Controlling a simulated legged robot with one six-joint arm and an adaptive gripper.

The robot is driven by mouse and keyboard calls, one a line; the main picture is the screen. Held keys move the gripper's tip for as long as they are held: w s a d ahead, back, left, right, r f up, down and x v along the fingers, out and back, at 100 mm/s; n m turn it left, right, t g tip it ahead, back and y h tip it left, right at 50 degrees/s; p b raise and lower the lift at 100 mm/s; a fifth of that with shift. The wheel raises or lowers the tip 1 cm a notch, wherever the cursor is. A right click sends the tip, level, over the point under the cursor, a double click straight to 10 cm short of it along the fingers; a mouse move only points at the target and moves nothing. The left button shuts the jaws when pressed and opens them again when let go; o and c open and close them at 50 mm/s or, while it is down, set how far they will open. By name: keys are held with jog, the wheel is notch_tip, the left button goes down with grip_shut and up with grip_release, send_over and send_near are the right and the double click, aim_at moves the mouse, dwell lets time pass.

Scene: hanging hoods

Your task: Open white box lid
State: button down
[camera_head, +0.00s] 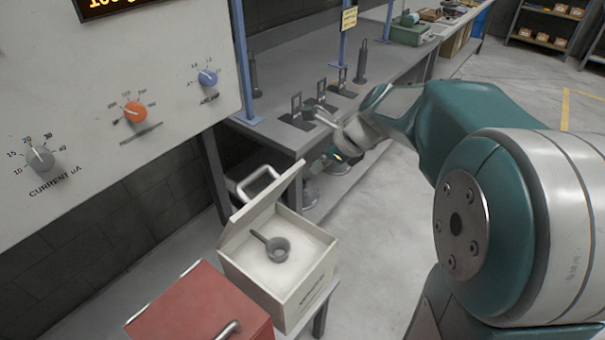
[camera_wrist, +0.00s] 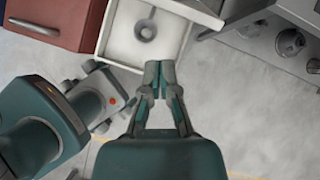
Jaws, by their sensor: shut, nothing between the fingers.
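The white box (camera_head: 312,285) stands on a low grey stand, left of my arm in the head view. Its lid (camera_head: 262,203) is swung up and tilted, with a pale handle (camera_head: 258,183) at its top left. A grey ladle-like scoop (camera_head: 276,247) lies in the white contents. In the wrist view the box (camera_wrist: 114,36) is at the top, with the scoop (camera_wrist: 145,30) inside. My gripper (camera_wrist: 160,65) shows there with its fingertips together and empty, overlapping the near edge of the box in the picture. In the head view my gripper (camera_head: 318,118) is small and partly hidden.
A red box (camera_head: 205,308) with a handle stands close beside the white box; it also shows in the wrist view (camera_wrist: 65,22). A control panel (camera_head: 100,90) with knobs rises at left. A grey workbench (camera_head: 290,130) runs behind. Open floor (camera_head: 375,235) lies right of the box.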

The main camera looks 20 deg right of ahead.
aim_at(294, 173)
jog(key=s+d+f+m+t, duration=0.1)
jog(key=s+d+m+t, duration=0.15)
jog(key=d+m, duration=0.2)
jog(key=w+a+f, duration=0.5)
jog(key=w+a, duration=0.1)
jog(key=w, duration=0.1)
jog(key=shift+w+a+f+h, duration=0.25)
jog(key=shift+w+f+h, duration=0.1)
jog(key=shift+h, duration=0.05)
jog(key=shift+w, duration=0.1)
jog(key=shift+w+a+r, duration=0.3)
jog(key=shift+w+r, duration=0.05)
jog(key=w+a+r, duration=0.3)
jog(key=w+a, duration=0.4)
jog(key=w, duration=0.3)
jog(key=shift+w+a+r, duration=0.35)
jog(key=shift+a+r, duration=0.05)
